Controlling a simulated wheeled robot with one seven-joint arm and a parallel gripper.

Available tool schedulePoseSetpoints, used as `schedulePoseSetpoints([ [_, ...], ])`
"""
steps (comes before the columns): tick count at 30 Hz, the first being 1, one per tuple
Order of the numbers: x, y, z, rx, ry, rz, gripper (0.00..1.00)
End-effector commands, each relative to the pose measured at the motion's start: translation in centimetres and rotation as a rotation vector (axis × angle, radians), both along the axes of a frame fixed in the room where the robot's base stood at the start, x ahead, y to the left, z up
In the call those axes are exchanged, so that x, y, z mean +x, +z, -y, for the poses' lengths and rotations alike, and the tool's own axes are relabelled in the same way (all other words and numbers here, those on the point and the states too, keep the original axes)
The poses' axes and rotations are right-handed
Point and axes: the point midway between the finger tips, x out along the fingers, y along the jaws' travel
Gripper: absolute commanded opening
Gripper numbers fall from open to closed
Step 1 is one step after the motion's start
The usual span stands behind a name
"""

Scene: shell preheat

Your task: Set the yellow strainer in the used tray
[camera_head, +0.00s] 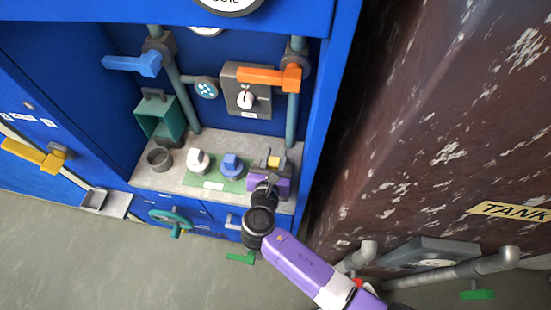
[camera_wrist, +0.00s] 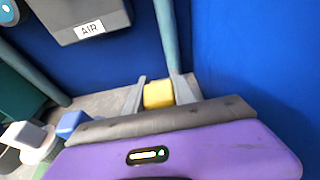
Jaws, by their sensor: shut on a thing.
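The yellow strainer (camera_head: 273,162) is at the right end of the grey shelf inside the blue cabinet. In the wrist view the yellow strainer (camera_wrist: 158,95) shows as a yellow block between my two grey fingers. My gripper (camera_wrist: 160,82) is shut on it; my gripper (camera_head: 270,172) also shows in the head view, reaching in from the front. Whether the strainer touches the shelf is hidden by my gripper. A shallow grey tray (camera_head: 117,208) sits low at the left, outside the shelf; no label on it is readable, so I cannot tell whether it is the used tray.
A white-topped piece (camera_head: 198,160) and a blue-topped piece (camera_head: 231,164) stand on a green mat (camera_head: 214,183). A dark cup (camera_head: 160,158) and an open teal box (camera_head: 168,117) are farther left. Pipes with a blue handle (camera_head: 133,64) and an orange handle (camera_head: 268,77) stand behind.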

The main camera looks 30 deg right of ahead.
Motion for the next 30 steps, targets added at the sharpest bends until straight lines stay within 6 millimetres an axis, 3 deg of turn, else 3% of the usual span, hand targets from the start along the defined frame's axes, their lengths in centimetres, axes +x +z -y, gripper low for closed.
schedulePoseSetpoints([
  [4, 0.1, -1.5, 0.0, -0.001, 0.001, 0.0, 0.0],
  [15, 0.0, -1.9, 0.0, 0.0, 0.001, 0.0, 0.0],
  [16, 0.0, -1.9, 0.0, 0.0, 0.001, 0.0, 0.32],
  [19, 0.0, -1.8, 0.0, 0.0, 0.001, 0.0, 0.52],
  [30, 0.0, -1.5, 0.0, 0.0, 0.001, 0.0, 0.52],
])
